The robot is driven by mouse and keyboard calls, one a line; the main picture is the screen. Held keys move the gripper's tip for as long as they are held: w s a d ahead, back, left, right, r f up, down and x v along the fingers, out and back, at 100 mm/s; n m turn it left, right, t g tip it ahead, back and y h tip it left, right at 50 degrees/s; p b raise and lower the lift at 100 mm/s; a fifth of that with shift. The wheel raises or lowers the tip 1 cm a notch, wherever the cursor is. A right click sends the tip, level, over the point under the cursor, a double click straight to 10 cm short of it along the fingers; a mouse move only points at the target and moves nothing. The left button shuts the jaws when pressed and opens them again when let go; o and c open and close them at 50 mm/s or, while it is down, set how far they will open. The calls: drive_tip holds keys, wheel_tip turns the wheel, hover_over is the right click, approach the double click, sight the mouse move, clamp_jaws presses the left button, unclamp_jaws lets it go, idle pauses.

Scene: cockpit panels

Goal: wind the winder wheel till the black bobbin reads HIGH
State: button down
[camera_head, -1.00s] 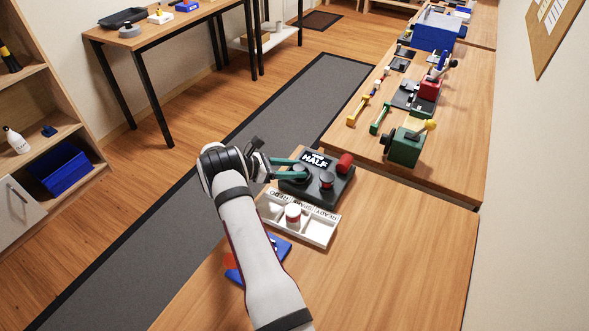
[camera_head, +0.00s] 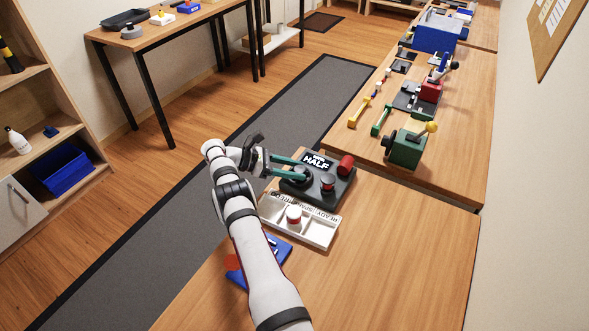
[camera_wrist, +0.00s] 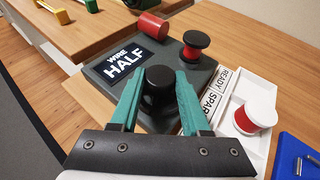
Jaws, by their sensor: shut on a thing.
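The dark winder base (camera_head: 338,192) stands on the near table, with a display (camera_head: 316,163) reading "WIRE HALF". The black bobbin (camera_wrist: 197,43), with red wire between its black flanges, stands upright on it and also shows in the head view (camera_head: 327,181). My gripper (camera_wrist: 159,80) has its teal fingers shut on the black round knob (camera_wrist: 158,90) of the winder wheel, one finger on each side. The rest of the wheel is mostly hidden beneath the knob and fingers. The gripper reaches in from the left in the head view (camera_head: 302,170).
A red cylinder (camera_head: 346,164) sits at the base's far corner. A white tray marked READY and SPARE (camera_head: 322,235) lies close in front, holding a white bobbin with red wire (camera_head: 293,214). A blue item (camera_head: 275,254) lies nearer. The table's right side is clear.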

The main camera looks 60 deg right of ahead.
drive_tip(key=shift+s, duration=0.1)
drive_tip(key=shift+c, duration=1.9)
unclamp_jaws()
drive_tip(key=shift+r, duration=0.1)
